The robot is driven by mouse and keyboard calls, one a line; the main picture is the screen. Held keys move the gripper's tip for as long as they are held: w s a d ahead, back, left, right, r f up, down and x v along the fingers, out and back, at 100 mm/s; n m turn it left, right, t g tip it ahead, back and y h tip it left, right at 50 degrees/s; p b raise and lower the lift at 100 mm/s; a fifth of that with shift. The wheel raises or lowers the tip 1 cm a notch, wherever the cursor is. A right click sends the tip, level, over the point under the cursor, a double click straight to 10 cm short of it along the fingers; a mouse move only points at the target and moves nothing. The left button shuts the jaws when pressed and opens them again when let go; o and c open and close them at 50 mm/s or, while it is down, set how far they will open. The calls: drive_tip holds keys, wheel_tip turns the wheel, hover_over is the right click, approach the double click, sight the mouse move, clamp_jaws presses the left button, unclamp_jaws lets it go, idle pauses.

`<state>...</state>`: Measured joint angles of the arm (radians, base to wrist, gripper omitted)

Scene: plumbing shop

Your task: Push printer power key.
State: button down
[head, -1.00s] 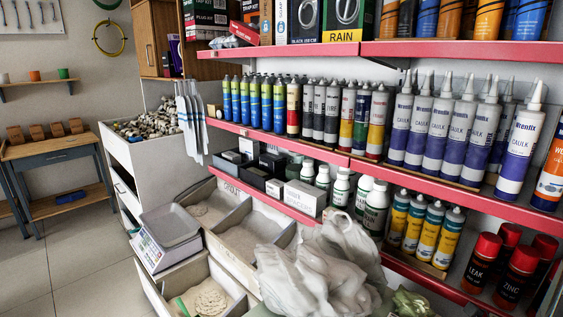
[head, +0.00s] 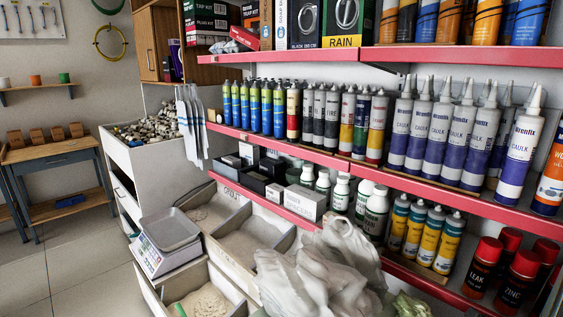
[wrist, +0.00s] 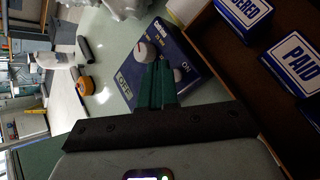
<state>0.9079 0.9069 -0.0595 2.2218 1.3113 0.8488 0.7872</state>
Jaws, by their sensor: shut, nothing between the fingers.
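My gripper (wrist: 158,88) shows in the wrist view, with two dark green fingers shut together and nothing between them. The fingers extend over a dark blue panel or box (wrist: 187,47) marked ON and OFF, which carries a pale round knob (wrist: 146,53) and a second pale round part partly behind the fingers. I cannot tell whether the fingertips touch it or whether it belongs to the printer. I make out no printer or power key for certain in either view. My gripper is not in the head view.
In the wrist view, a brown tray (wrist: 238,60) with blue PAID boxes (wrist: 303,62) lies right; an orange roll (wrist: 85,86) lies left. The head view shows a red-edged shelf (head: 330,161) of tubes, a scale (head: 168,240), bins and a crumpled pale bag (head: 325,265).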

drive_tip(key=shift+f, duration=0.1)
idle(0.5)
drive_tip(key=shift+f, duration=0.35)
drive_tip(key=shift+f, duration=0.15)
idle(0.3)
drive_tip(key=shift+r, duration=0.6)
drive_tip(key=shift+r, duration=0.1)
drive_tip(key=shift+r, duration=2.9)
